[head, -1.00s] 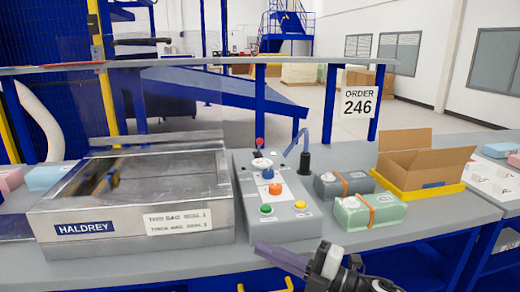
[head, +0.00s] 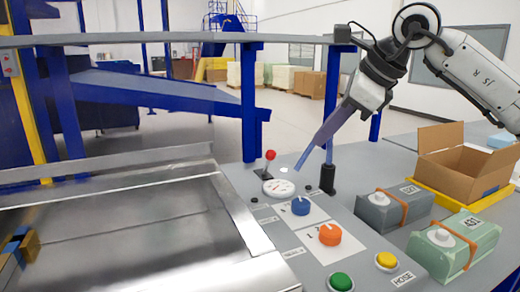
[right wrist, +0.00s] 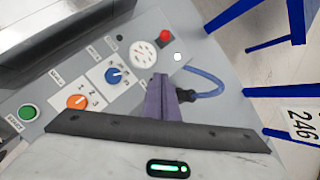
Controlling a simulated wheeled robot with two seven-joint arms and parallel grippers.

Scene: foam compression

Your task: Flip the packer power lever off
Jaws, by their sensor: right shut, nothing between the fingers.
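The power lever is a thin stalk with a red ball (head: 270,155) at the back of the grey control panel, behind the white round gauge (head: 278,188). In the right wrist view the red ball (right wrist: 166,35) shows beyond the gauge (right wrist: 143,53). My right gripper (head: 298,168) is shut and empty, its purple fingers pointing down and left. The tips are above the panel, to the right of the lever and apart from it. In the right wrist view the shut fingers (right wrist: 158,80) point toward the gauge. My left gripper is not in view.
A blue knob (head: 300,205), an orange knob (head: 330,234), a green button (head: 341,282) and a yellow button (head: 387,261) sit nearer on the panel. A hose post (head: 327,179) stands close right of the fingers. The metal packer (head: 130,235) is left.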

